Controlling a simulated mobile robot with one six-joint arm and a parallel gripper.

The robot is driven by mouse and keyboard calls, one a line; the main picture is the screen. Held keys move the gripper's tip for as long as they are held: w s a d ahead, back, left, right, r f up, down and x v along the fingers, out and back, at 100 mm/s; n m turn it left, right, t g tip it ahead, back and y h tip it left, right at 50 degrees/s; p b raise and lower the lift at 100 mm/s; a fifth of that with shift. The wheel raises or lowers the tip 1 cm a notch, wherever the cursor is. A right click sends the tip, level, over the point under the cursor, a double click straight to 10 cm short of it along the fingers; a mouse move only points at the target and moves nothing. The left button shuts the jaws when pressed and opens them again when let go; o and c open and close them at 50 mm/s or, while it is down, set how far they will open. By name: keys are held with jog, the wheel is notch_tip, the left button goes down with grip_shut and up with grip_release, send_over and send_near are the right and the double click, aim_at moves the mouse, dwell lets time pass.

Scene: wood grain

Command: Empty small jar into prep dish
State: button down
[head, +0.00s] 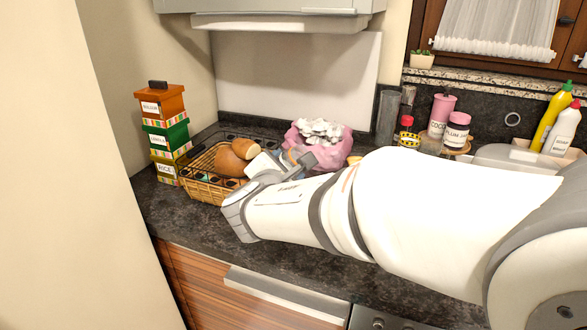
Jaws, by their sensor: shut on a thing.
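My arm reaches across the counter from the right. My gripper (298,164) is at its far end, between the bread basket and a pink bag-like container (331,155) with white crumpled stuff on top. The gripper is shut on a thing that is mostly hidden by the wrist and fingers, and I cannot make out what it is. I cannot pick out the small jar or the prep dish for sure. A small jar with a red lid and a yellow-black label (408,137) stands upright behind my arm, apart from the gripper.
A wicker basket (203,191) of bread stands left of my gripper. Stacked labelled boxes (164,140) stand in the corner. Labelled pink jars (457,134) and bottles (562,129) stand at the back right. The dark counter (190,225) is clear along its front left.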

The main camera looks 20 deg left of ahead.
jog(key=shift+f+m+b, duration=0.2)
jog(key=shift+m+b, duration=0.1)
jog(key=shift+b, duration=0.9)
jog(key=m+b, duration=0.1)
jog(key=b, duration=0.2)
jog(key=shift+a, duration=0.1)
jog(key=shift+r+t+y, duration=0.25)
jog(key=shift+t+y, duration=0.05)
jog(key=shift+f+m+b, duration=0.25)
jog(key=shift+m+b, duration=0.05)
jog(key=shift+b, duration=0.85)
jog(key=m+b, duration=0.1)
jog(key=b, duration=0.3)
jog(key=shift+f, duration=0.1)
jog(key=shift+r+y, duration=0.25)
jog(key=shift+y, duration=0.05)
jog(key=shift+f+m+b, duration=0.15)
jog(key=shift+m+b, duration=0.15)
jog(key=shift+b, duration=0.45)
jog(key=shift+b, duration=0.6)
